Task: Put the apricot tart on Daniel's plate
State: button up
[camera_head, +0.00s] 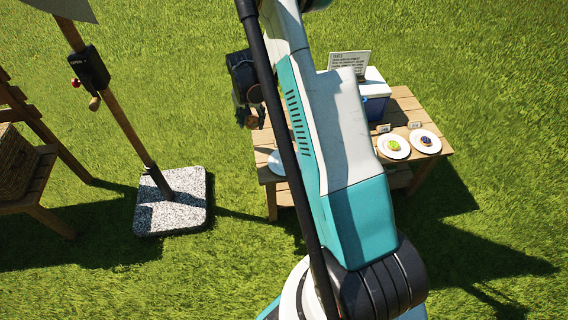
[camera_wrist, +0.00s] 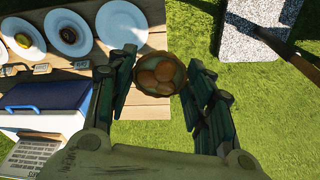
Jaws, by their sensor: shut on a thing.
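My gripper (camera_wrist: 160,82) is shut on the apricot tart (camera_wrist: 161,72), a round crust with several orange domes, held between its two fingers. In the head view my gripper (camera_head: 248,112) hangs in the air near the table's left end, with the tart (camera_head: 251,122) below it. An empty white plate (camera_wrist: 122,23) lies just left of the tart in the wrist view; a white plate also shows in the head view (camera_head: 277,162), partly behind my arm. Small name cards (camera_wrist: 80,64) stand by the plates; their writing is too small to read, so I cannot tell which plate is Daniel's.
The wooden table (camera_head: 404,103) also bears a plate with a green tart (camera_head: 394,146), a plate with a dark tart (camera_head: 425,141), a blue and white cooler (camera_head: 376,92) and a sign (camera_head: 350,61). A post on a stone base (camera_head: 174,203) stands left. My arm hides the table's middle.

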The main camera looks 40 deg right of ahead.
jog(key=s+d+f+m+b, duration=0.25)
jog(key=d+f+m, duration=0.25)
jog(key=d+f, duration=0.8)
jog(key=b, duration=0.4)
send_over(286, 162)
jog(key=shift+m+g+h, duration=0.3)
jog(key=f, duration=1.3)
jog(key=shift+s+a+f, duration=0.1)
jog(key=shift+a+f, duration=0.2)
jog(key=shift+f, duration=0.1)
jog(key=shift+f+b, duration=0.8)
jog(key=shift+f, duration=1.45)
jog(key=shift+f, duration=0.1)
jog(key=o, duration=1)
jog(key=r+p, duration=0.1)
jog(key=r, duration=0.3)
jog(key=a+r+p, duration=0.1)
jog(key=r, duration=0.3)
jog(key=r+p, duration=0.2)
jog(key=r, duration=0.2)
jog(key=shift+s+a, duration=0.2)
jog(key=shift+a, duration=0.2)
